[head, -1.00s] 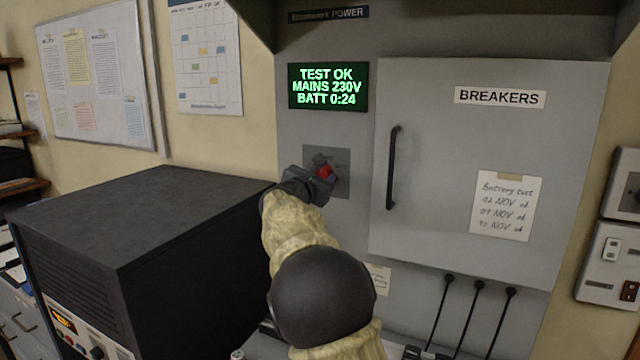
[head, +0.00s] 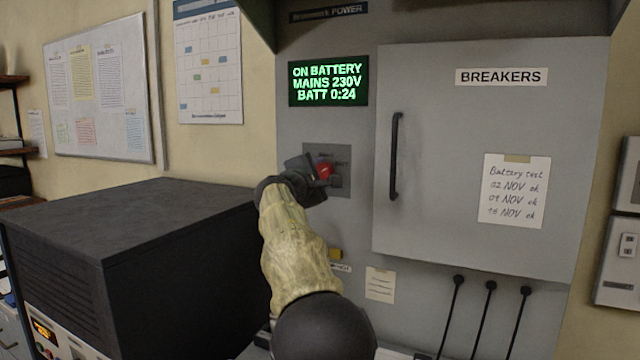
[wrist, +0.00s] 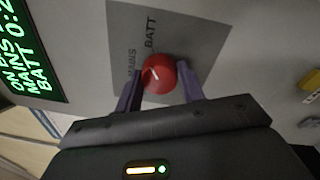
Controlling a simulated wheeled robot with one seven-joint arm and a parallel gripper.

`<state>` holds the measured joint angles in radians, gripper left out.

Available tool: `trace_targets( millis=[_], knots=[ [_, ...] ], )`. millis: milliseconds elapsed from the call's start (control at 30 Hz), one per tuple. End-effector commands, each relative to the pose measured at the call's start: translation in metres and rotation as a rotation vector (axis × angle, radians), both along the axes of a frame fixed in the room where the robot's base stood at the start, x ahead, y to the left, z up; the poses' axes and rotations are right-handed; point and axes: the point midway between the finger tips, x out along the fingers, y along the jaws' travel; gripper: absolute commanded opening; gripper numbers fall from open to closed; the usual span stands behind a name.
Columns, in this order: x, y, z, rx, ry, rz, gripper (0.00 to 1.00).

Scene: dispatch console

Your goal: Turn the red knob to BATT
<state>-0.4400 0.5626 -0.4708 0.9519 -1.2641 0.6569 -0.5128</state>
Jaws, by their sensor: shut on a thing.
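The red knob (head: 324,172) sits on a dark grey plate (head: 341,160) on the power cabinet. In the wrist view the red knob (wrist: 158,72) shows between my two fingers, with a short white mark on its face. The labels MAINS (wrist: 131,65) and BATT (wrist: 151,31) are printed on the plate beside it. I cannot tell exactly which label the mark lines up with. My gripper (head: 318,178) is shut on the knob, one finger on each side. The green display (head: 328,83) reads ON BATTERY, MAINS 230V, BATT 0:24.
The grey BREAKERS door (head: 430,150) with a black handle (head: 396,155) is right of the knob. A black equipment box (head: 130,250) stands at the left, close to my arm. A small yellow button (head: 335,254) and a paper note (head: 380,284) are below the plate.

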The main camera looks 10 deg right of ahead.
Motion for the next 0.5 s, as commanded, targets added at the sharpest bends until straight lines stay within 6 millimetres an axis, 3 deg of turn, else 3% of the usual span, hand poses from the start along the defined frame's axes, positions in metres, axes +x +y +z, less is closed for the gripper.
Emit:
trace_targets(
  millis=[500],
  knots=[
    [0.0002, -0.0003, -0.0013, 0.075, -0.052, -0.002, 0.16]
  ],
)
